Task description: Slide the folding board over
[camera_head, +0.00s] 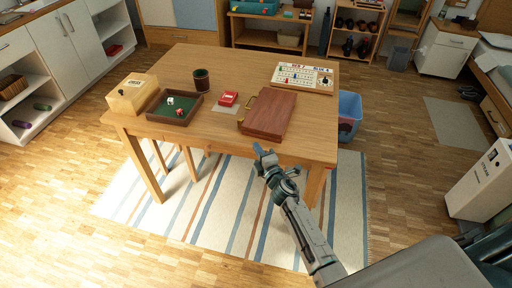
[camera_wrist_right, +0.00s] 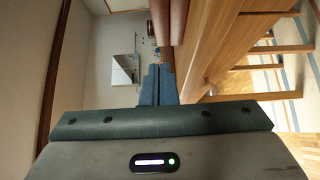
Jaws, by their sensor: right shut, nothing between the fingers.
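The folding board (camera_head: 270,113) is a closed reddish-brown wooden case lying flat on the wooden table (camera_head: 235,67), near its front edge. In the right wrist view, a reddish-brown edge (camera_wrist_right: 177,22) beside the table's wood (camera_wrist_right: 215,40) appears to be the board. My right gripper (camera_head: 260,150) is shut and empty just off the table's front edge, in front of the board and apart from it. Its closed blue fingers (camera_wrist_right: 158,85) show in the right wrist view. My left gripper is in neither view.
A dice tray (camera_head: 157,119), a dark cup (camera_head: 201,80), a yellowish box (camera_head: 133,93) and a red card box (camera_head: 228,98) stand left of the board. A game board with tiles (camera_head: 303,88) lies behind it. A blue bin (camera_head: 349,112) stands right of the table.

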